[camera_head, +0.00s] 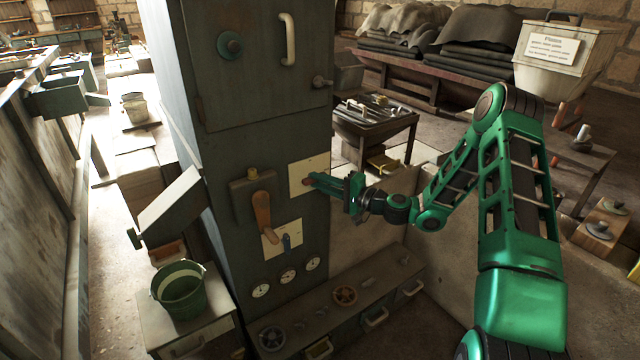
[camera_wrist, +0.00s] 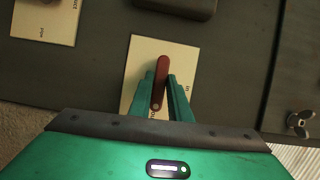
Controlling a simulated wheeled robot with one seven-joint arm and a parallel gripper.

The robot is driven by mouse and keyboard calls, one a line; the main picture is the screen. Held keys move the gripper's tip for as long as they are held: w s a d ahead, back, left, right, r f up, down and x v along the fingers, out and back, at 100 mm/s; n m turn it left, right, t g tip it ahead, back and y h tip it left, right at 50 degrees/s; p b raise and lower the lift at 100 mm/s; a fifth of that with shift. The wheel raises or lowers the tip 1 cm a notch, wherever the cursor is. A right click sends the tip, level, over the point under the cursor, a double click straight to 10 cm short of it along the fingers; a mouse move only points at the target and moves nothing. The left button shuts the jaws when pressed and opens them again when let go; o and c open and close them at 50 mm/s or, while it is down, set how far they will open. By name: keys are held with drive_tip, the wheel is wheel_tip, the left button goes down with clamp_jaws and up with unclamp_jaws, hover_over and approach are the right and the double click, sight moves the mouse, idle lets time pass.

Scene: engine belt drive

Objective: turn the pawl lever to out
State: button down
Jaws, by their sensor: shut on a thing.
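The pawl lever (camera_wrist: 162,68) is a slim red-brown bar on a cream plate (camera_wrist: 137,55), seen in the wrist view. The plate carries the word "in" at its right side and a partly hidden word beginning "ou" low down. The lever's lower end lies close to that lower word; I cannot tell which end is the pivot. My gripper (camera_wrist: 160,84) is shut on the lever, one green finger on each side. In the head view my gripper (camera_head: 311,180) reaches from the right to the cream plate (camera_head: 301,168) on the dark cabinet; its fingers cover most of the lever.
Gauges (camera_head: 288,276) sit lower. A low bench (camera_head: 375,300) with handwheels stands below. A tool table (camera_head: 375,125) stands behind.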

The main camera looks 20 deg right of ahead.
drive_tip(key=shift+d+f+m, duration=0.2)
drive_tip(key=shift+d+m, duration=0.05)
drive_tip(key=shift+m, duration=0.15)
drive_tip(key=c, duration=1.7)
unclamp_jaws()
drive_tip(key=shift+a, duration=0.1)
drive_tip(key=shift+r, duration=0.1)
drive_tip(key=v, duration=1)
drive_tip(key=shift+s+d+f, duration=0.2)
drive_tip(key=shift+s+d, duration=0.05)
